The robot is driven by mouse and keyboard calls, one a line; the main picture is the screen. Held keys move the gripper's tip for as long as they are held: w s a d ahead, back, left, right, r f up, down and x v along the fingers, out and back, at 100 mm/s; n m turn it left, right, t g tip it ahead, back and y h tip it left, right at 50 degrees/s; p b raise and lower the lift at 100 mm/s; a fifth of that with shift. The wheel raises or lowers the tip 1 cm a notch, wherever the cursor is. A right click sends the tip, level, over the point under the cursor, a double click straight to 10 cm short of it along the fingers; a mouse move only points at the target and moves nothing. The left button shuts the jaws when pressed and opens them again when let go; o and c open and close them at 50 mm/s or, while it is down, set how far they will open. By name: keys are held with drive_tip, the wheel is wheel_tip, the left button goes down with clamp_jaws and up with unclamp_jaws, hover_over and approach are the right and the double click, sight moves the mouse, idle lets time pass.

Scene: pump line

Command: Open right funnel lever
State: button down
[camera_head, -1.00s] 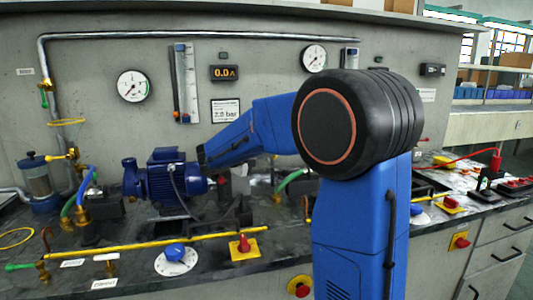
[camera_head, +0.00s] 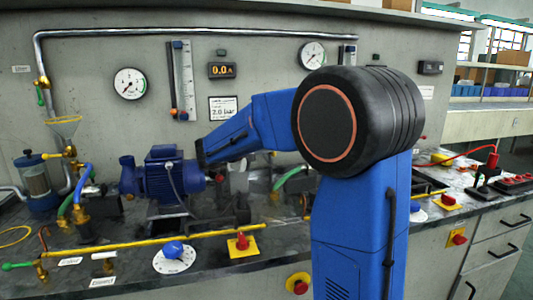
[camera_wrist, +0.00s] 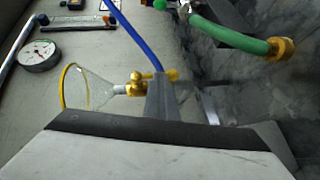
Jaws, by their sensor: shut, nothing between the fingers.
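In the wrist view a clear funnel (camera_wrist: 88,88) with a yellow rim runs into a brass valve (camera_wrist: 136,86). The left funnel (camera_head: 65,127) stands at the far left.
A blue hose (camera_wrist: 132,35) passes close to the valve. A green hose (camera_wrist: 228,35) with a brass end lies to the right in the wrist view. A gauge (camera_wrist: 38,55) is on the wall. A yellow pipe (camera_head: 150,240) runs along the bench front.

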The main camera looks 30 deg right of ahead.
wheel_tip(320, 180, up, 9)
idle(0.3)
drive_tip(key=shift+s, duration=0.15)
